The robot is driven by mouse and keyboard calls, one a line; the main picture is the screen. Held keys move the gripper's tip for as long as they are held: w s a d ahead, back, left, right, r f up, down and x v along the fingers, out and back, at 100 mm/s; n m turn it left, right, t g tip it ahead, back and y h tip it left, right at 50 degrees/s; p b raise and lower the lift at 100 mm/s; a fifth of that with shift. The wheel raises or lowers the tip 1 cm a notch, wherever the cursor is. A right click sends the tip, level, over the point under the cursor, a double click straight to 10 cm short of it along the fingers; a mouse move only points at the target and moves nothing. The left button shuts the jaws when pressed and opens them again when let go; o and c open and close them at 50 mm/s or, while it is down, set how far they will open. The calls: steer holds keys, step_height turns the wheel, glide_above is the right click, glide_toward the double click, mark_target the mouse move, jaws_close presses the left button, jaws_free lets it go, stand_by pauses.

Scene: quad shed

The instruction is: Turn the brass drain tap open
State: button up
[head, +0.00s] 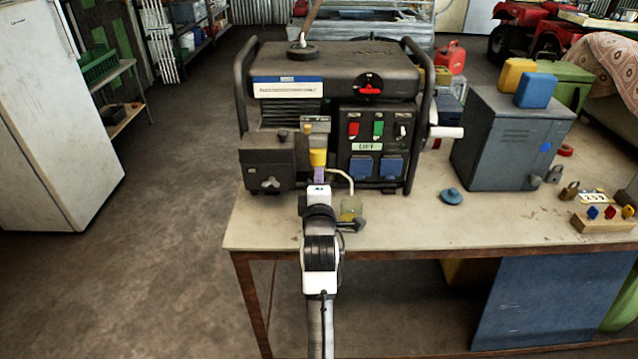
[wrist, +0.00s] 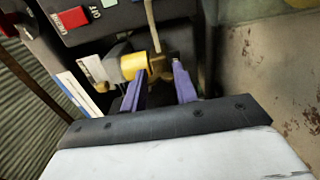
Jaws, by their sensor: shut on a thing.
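The brass drain tap (wrist: 167,66) shows as a small dull-gold piece between my fingertips in the wrist view, low on the generator's front. My gripper (wrist: 160,69), with two purple fingers, is shut on it, the fingers one on each side. In the head view my gripper (head: 319,175) reaches the lower front of the dark generator (head: 335,90) and hides the tap there. A yellow part (head: 318,157) sits just above the fingers; it also shows beside the left fingertip in the wrist view (wrist: 133,66). The turn angle of the tap cannot be made out.
The generator's panel has a red, a green and a black switch and two blue sockets (head: 376,168). A pale hose (head: 344,178) runs beside my gripper.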

stand_by(0.4)
steer(key=o, duration=1)
steer(key=shift+s, duration=0.15)
steer(key=shift+s+b, duration=0.4)
steer(key=shift+s, duration=6.4)
steer(key=shift+a, duration=0.1)
